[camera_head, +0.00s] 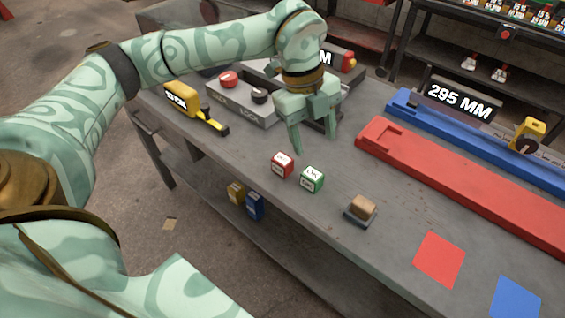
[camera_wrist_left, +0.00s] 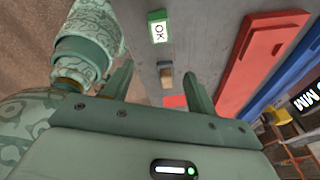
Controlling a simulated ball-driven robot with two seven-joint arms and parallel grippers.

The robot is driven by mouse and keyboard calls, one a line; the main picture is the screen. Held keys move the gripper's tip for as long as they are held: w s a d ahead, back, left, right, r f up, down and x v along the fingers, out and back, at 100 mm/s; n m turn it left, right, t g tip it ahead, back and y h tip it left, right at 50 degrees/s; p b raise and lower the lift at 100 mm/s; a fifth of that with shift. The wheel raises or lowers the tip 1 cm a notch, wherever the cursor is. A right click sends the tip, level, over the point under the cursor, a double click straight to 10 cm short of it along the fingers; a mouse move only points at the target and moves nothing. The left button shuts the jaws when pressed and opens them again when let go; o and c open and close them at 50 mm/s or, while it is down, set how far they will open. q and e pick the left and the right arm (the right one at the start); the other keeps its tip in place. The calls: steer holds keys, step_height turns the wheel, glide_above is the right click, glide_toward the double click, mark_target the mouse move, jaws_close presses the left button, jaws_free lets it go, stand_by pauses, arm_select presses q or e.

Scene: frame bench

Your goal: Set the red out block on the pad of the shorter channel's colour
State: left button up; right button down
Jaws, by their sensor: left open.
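The red out block (camera_head: 282,165) sits on the bench near its front edge, just left of the green OK block (camera_head: 312,179). My left gripper (camera_head: 314,141) is open and empty above the bench, behind and above these blocks. The wrist view shows the green block (camera_wrist_left: 157,28) beyond the fingers; I do not make out the red block there. A red channel (camera_head: 460,183) and a blue channel (camera_head: 425,112) lie at the right; both run out of frame, so their lengths cannot be compared. A red pad (camera_head: 439,259) and a blue pad (camera_head: 515,298) lie at front right.
A brown block on a dark base (camera_head: 361,209) stands between the green block and the red pad. A 295 MM display (camera_head: 460,101) is behind the blue channel. A lock box (camera_head: 240,100) and a yellow tape measure (camera_head: 182,97) are at the back left.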

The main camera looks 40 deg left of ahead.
arm_select(q)
steer(key=a+r+n+y, duration=0.3)
steer(key=a+n, duration=0.1)
steer(key=a, duration=0.4)
steer(key=b, duration=0.3)
glide_toward(282, 159)
steer(key=f, duration=0.5)
steer(key=shift+w+a, duration=0.2)
step_height(282, 159, down, 6)
steer(key=b, duration=0.2)
steer(key=shift+s+d+r+b, duration=0.1)
steer(key=shift+b, duration=0.3)
arm_select(e)
steer(key=shift+g, duration=0.3)
steer(key=f, duration=0.1)
steer(key=s+f, duration=0.1)
steer(key=f, duration=0.1)
steer(key=s+f, duration=0.1)
steer(key=f, duration=0.1)
steer(key=shift+d+f, duration=0.1)
steer(key=shift+f, duration=0.05)
arm_select(q)
steer(key=shift+r, duration=0.1)
steer(key=shift+c, duration=1.2)
steer(key=c, duration=0.9)
steer(key=shift+c, duration=0.2)
